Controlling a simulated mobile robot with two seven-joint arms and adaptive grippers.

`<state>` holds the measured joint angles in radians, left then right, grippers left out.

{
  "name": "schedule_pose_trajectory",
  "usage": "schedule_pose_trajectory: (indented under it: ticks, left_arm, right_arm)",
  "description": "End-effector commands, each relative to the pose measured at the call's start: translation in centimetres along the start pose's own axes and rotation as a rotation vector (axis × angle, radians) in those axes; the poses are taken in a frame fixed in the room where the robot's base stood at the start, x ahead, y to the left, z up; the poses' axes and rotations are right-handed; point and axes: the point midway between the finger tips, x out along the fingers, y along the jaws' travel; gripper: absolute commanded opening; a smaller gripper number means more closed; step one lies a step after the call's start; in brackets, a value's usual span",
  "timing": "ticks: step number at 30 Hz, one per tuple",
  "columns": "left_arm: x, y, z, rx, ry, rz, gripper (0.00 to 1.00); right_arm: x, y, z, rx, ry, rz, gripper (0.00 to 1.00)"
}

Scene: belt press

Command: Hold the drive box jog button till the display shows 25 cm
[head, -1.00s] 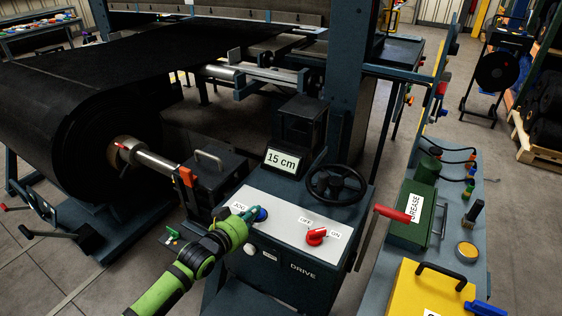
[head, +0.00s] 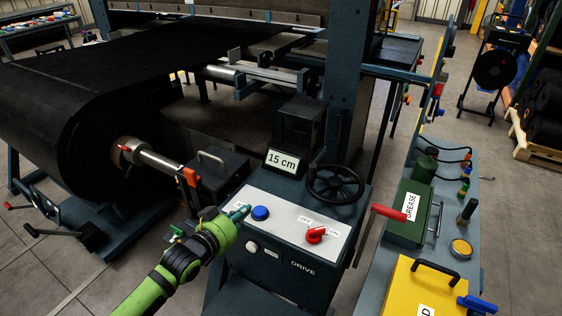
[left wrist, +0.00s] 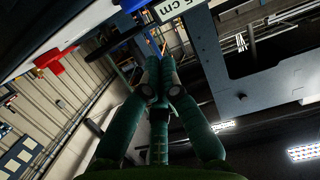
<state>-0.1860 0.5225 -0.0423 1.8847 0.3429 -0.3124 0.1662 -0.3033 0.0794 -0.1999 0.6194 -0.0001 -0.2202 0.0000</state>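The blue jog button (head: 260,213) sits on the white top panel of the drive box (head: 290,262), fully visible in the head view. My green left gripper (head: 243,211) is just left of it over the JOG label, which it mostly covers. The fingertips look apart from the button. In the left wrist view the fingers (left wrist: 159,72) come together, shut and empty. A blue piece of the button (left wrist: 130,4) shows at that view's top edge. The display (head: 283,161) reads 15 cm. My right gripper is in neither view.
A red OFF/ON switch (head: 316,235) and a black handwheel (head: 337,184) are right of the button. A large black belt roll (head: 60,130) lies at left. A green grease box (head: 408,213) and a yellow case (head: 425,285) stand on the right bench.

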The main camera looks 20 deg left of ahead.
Motion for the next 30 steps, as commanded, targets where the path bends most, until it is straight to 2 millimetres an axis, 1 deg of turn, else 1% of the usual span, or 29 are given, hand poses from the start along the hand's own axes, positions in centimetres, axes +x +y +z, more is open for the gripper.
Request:
schedule_pose_trajectory:
  ticks: [1,3,6,10,15,30]
  left_arm:
    - [-1.0,0.0,0.3,0.002,-0.001,0.0,0.0]
    - [-2.2,0.0,0.2,0.003,0.0,0.0,0.0]
    - [-3.6,0.0,0.1,0.002,0.002,0.0,0.0]
    - [-4.7,0.0,-0.1,0.001,0.003,-0.001,0.0]
    - [-5.1,0.0,-0.2,0.001,0.004,0.0,0.0]
    - [-5.1,-0.1,-0.3,0.002,0.005,-0.001,0.0]
  right_arm:
    - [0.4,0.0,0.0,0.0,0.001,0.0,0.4]
    - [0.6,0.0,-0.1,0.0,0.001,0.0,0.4]
    - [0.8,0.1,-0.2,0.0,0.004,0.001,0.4]
    - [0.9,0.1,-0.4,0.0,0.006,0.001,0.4]
    - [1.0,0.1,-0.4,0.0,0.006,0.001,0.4]
    - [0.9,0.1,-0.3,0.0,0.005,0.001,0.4]
